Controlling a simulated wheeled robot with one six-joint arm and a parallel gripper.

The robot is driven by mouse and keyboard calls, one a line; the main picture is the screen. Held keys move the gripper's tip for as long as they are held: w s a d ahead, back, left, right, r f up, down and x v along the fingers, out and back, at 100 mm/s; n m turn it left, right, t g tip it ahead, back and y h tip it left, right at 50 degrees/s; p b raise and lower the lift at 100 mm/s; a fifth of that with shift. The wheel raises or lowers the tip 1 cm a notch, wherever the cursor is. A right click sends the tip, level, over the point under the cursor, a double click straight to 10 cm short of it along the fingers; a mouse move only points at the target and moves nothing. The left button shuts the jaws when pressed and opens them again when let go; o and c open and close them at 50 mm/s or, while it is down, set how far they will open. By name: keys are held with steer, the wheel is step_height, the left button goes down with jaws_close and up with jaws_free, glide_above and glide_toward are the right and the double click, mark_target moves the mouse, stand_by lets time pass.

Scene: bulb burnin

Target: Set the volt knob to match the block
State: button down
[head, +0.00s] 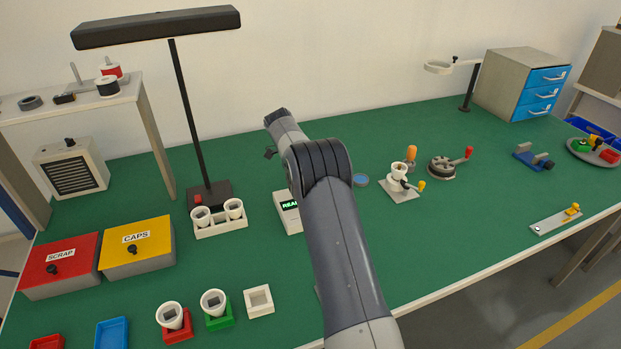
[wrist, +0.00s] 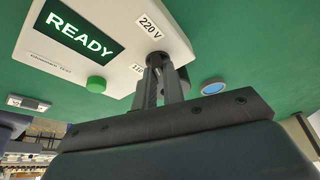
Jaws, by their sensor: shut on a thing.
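The white tester (wrist: 112,22) fills the upper left of the wrist view, with a lit READY display (wrist: 80,32) and a green button (wrist: 96,84). It also shows in the head view (head: 286,222), partly behind my arm. The dark volt knob (wrist: 156,58) sits at its edge, beside a 220 V label (wrist: 151,25). A second label (wrist: 138,69) is partly covered by my fingers. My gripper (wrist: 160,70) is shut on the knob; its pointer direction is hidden. I cannot make out a block with a readable voltage.
A blue disc (head: 361,180) lies right of the tester. A white rack with cups (head: 222,229) and a black lamp base (head: 216,193) stand on its left. Red and green trays with cups sit in front.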

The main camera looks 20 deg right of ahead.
steer(key=shift+m+g+p, duration=0.3)
steer(key=shift+m+p, duration=0.05)
steer(key=shift+m, duration=0.55)
steer(key=c, duration=1.5)
jaws_free()
steer(key=p+v, duration=0.1)
steer(key=v, duration=1)
steer(key=shift+d, duration=0.15)
steer(key=shift+f, duration=0.2)
